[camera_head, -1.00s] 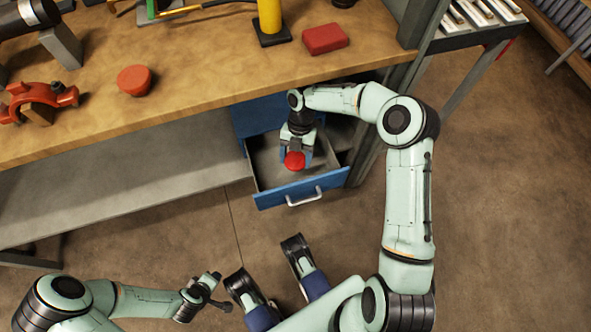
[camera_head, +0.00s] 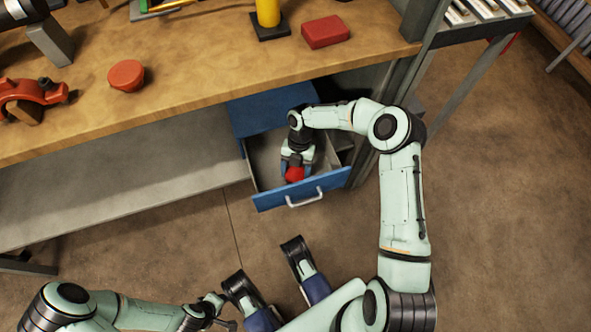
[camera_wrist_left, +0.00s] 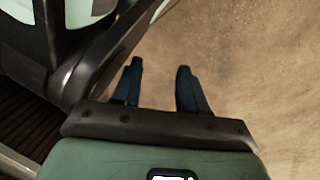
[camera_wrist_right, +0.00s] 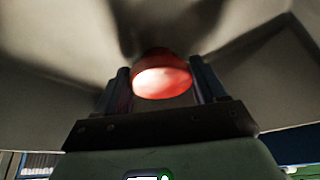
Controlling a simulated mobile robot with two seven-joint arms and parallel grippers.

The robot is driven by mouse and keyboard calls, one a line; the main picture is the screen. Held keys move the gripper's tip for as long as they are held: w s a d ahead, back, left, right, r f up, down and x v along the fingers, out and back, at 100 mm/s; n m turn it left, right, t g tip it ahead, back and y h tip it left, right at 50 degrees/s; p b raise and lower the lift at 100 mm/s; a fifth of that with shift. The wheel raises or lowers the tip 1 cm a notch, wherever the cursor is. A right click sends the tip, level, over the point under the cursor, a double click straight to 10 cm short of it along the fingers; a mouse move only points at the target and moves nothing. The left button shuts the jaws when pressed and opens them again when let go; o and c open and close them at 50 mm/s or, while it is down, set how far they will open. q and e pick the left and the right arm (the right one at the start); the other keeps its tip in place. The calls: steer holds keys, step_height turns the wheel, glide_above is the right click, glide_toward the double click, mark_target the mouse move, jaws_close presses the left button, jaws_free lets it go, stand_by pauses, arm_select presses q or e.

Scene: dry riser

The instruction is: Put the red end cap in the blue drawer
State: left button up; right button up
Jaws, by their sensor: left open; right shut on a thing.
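The red end cap (camera_head: 294,174) is between the fingers of my right gripper (camera_head: 296,166), which is shut on it. They are inside the open blue drawer (camera_head: 320,184), behind its front panel. In the right wrist view the red cap (camera_wrist_right: 162,78) sits between the two blue fingers, with the grey drawer interior around it. I cannot tell whether the cap touches the drawer floor. My left gripper (camera_wrist_left: 160,85) is open and empty over bare floor in the left wrist view, far from the drawer.
Another round red piece (camera_head: 126,75) and an orange-red clamp (camera_head: 30,95) stand on the wooden bench (camera_head: 200,68) above. A red block (camera_head: 326,31) and a yellow post (camera_head: 268,14) are near the back. A grey shelf (camera_head: 110,180) lies left of the drawer. The floor in front is clear.

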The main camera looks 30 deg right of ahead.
steer(key=shift+f, duration=0.1)
steer(key=o, duration=1.2)
arm_select(q)
steer(key=shift+s+f, duration=0.1)
steer(key=shift+s, duration=0.05)
arm_select(e)
steer(key=shift+r, duration=0.4)
arm_select(q)
steer(key=shift+t, duration=0.6)
steer(key=w+r, duration=0.1)
steer(key=w+r+p, duration=0.1)
steer(key=w, duration=0.1)
steer(key=shift+w+d+r+p, duration=0.2)
steer(key=shift+d+r+p, duration=0.1)
steer(key=shift+r, duration=0.1)
arm_select(e)
steer(key=v, duration=0.7)
